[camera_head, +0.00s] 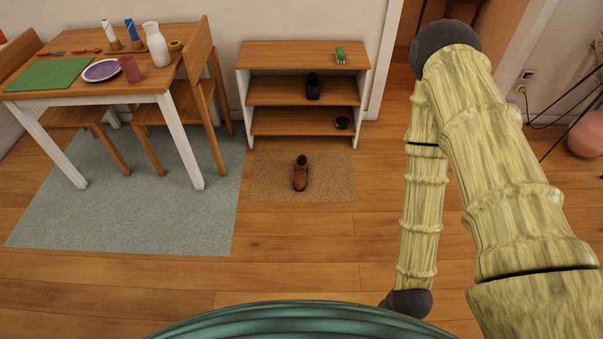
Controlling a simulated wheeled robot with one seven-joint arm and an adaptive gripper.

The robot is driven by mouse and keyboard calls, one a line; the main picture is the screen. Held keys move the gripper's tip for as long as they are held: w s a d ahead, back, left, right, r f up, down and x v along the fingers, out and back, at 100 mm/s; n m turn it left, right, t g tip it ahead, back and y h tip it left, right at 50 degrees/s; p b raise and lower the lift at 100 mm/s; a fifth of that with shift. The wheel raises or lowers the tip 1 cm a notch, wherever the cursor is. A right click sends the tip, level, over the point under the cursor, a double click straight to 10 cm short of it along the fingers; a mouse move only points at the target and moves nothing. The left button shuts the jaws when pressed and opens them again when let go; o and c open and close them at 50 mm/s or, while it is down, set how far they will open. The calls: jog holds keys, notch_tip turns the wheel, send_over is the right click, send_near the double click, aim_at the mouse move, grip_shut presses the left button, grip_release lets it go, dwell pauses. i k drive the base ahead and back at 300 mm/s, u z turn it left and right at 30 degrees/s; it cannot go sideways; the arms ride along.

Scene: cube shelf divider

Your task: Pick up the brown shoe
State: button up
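The brown shoe (300,174) is an ankle-high boot. It stands upright on a small tan mat (335,184) on the wooden floor, in front of a low shelf. Nothing covers it. My arm is folded at the right of the view, well apart from the shoe. My gripper does not show in the view.
The shelf (304,54) behind the mat holds a dark object (313,86) on its middle board, a small black item (342,123) lower down and a green item (340,56) on top. A laid table (120,90) and chair (200,85) stand left. Floor before the mat is clear.

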aim_at(300, 181)
jog(key=u, duration=0.65)
jog(key=i, duration=2.25)
jog(key=z, duration=0.7)
